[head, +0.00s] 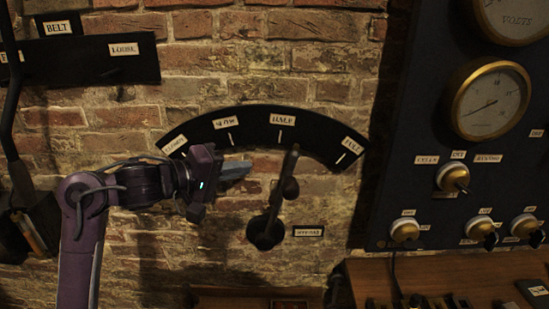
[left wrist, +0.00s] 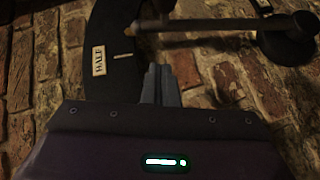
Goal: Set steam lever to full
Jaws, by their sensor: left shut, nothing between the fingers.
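The steam lever (head: 277,200) is a dark arm on a round pivot (head: 266,232) on the brick wall. It points up and slightly right, its tip just right of the HALF mark. The dark curved scale plate (head: 255,121) carries labels CLOSED, a second one hard to read, HALF and FULL (head: 351,145) at its right end. My left gripper (head: 248,168) is shut and empty, to the left of the lever and apart from it in the head view. In the left wrist view the closed fingers (left wrist: 161,84) are below the lever arm (left wrist: 205,24). My right gripper is not in view.
A dark panel with brass gauges (head: 491,101) and knobs (head: 452,178) stands at the right. A wooden desk (head: 440,268) lies below it. A dark board (head: 85,60) labelled LUBE is at upper left. Bare brick wall lies between the lever and the panel.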

